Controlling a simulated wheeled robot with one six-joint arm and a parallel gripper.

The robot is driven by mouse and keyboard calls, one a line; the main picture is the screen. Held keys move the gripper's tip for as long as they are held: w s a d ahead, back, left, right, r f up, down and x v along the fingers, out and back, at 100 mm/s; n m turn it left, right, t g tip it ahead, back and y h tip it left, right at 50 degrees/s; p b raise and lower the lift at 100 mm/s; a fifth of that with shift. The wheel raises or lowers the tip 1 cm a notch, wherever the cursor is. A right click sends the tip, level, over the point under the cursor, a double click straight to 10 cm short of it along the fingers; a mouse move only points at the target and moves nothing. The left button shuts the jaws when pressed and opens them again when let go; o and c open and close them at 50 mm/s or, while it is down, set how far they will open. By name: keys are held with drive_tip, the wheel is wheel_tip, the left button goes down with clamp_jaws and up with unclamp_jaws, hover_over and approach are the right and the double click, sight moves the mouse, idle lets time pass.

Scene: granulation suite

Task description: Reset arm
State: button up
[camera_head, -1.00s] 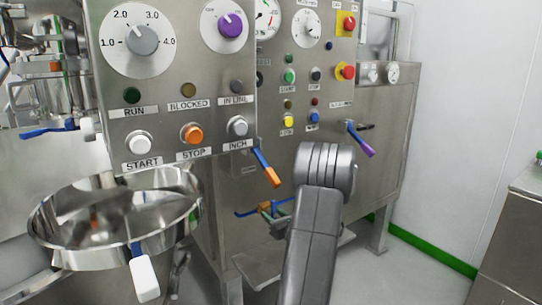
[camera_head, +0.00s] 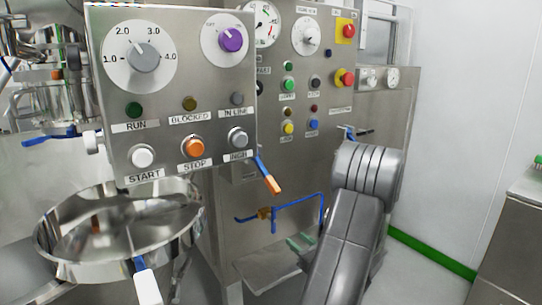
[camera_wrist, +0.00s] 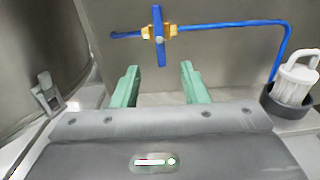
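My arm rises from the bottom right of the head view, in front of the steel machine. My gripper shows in the wrist view (camera_wrist: 159,86) with two green fingers well apart and nothing between them. In the head view its green fingers (camera_head: 301,243) show partly, left of my arm, low in front of the machine. A blue valve handle on a brass fitting (camera_wrist: 158,33) lies beyond the fingers in the wrist view, apart from them.
A control panel (camera_head: 215,85) with knobs and buttons stands at left, above a steel bowl (camera_head: 60,250). An orange-tipped lever (camera_head: 268,175) sticks out beside it. A blue pipe (camera_head: 300,198) runs low on the machine. A white-topped fitting (camera_wrist: 296,80) stands at right in the wrist view.

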sight(275, 221)
drive_tip(key=b+x, duration=0.2)
drive_tip(key=x, duration=1.2)
drive_tip(key=shift+w+a, duration=0.15)
drive_tip(key=shift+a, duration=0.05)
drive_tip(key=shift+d+f+n+b, duration=0.1)
drive_tip(key=shift+f+n+b, duration=0.15)
drive_tip(key=shift+n+b, duration=0.35)
drive_tip(key=n+b, duration=0.2)
drive_tip(key=shift+n, duration=0.4)
drive_tip(key=n+b, duration=0.3)
drive_tip(key=n, duration=0.2)
drive_tip(key=shift+r, duration=0.2)
drive_tip(key=shift+r+n, duration=0.1)
drive_tip(key=shift+n, duration=0.3)
drive_tip(key=shift+s, duration=0.2)
